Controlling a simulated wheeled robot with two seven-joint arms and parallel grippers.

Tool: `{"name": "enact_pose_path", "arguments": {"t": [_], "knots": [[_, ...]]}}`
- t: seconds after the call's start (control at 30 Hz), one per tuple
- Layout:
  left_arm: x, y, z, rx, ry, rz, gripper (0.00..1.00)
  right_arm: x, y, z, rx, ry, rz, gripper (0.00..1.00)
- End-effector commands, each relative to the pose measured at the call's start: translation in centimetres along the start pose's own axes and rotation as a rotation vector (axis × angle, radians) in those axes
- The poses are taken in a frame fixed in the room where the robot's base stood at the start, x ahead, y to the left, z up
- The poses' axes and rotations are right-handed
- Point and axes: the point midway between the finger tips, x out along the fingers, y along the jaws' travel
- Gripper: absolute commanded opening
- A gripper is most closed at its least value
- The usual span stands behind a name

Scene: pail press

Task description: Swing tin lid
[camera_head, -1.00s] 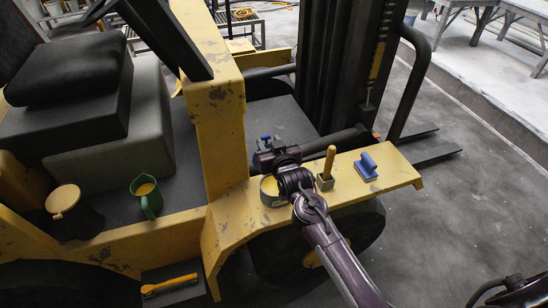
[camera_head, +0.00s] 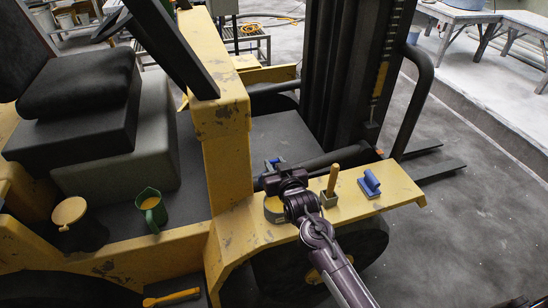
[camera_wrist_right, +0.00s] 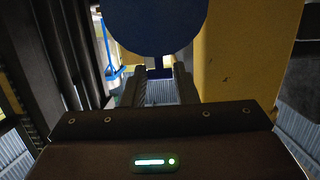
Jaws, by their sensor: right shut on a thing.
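The tin (camera_head: 274,209) is a short round can on the yellow ledge (camera_head: 240,236) of the forklift, partly hidden by my right arm. My right gripper (camera_head: 273,166) is behind and above the tin, its jaws mostly hidden by my own wrist in the head view. Blue parts show beside it. In the right wrist view, a round blue disc (camera_wrist_right: 152,22), which looks like the tin lid, fills the top. Its narrow stem (camera_wrist_right: 158,70) runs down between my fingers, and they are shut on it. Whether the lid touches the tin is hidden. My left gripper is not in view.
Right of the tin, a wooden-handled brush (camera_head: 332,182) stands in a small holder, and a blue block-like tool (camera_head: 370,184) lies on the ledge. A green jug (camera_head: 151,208) and a dark pot with a yellow top (camera_head: 69,211) stand left. A yellow post (camera_head: 226,150) rises nearby.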

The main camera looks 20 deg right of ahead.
Motion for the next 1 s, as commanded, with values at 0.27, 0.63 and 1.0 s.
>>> {"name": "enact_pose_path", "arguments": {"t": [0.27,0.63,1.0], "knots": [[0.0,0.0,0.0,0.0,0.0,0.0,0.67,-0.1,0.0,-0.1,0.0,0.004,0.0,0.11],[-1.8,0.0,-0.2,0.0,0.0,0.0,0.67,-2.5,0.0,0.9,0.0,-0.002,0.0,0.12],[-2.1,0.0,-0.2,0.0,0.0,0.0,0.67,-3.3,0.0,1.5,0.0,0.0,0.0,0.11]]}}
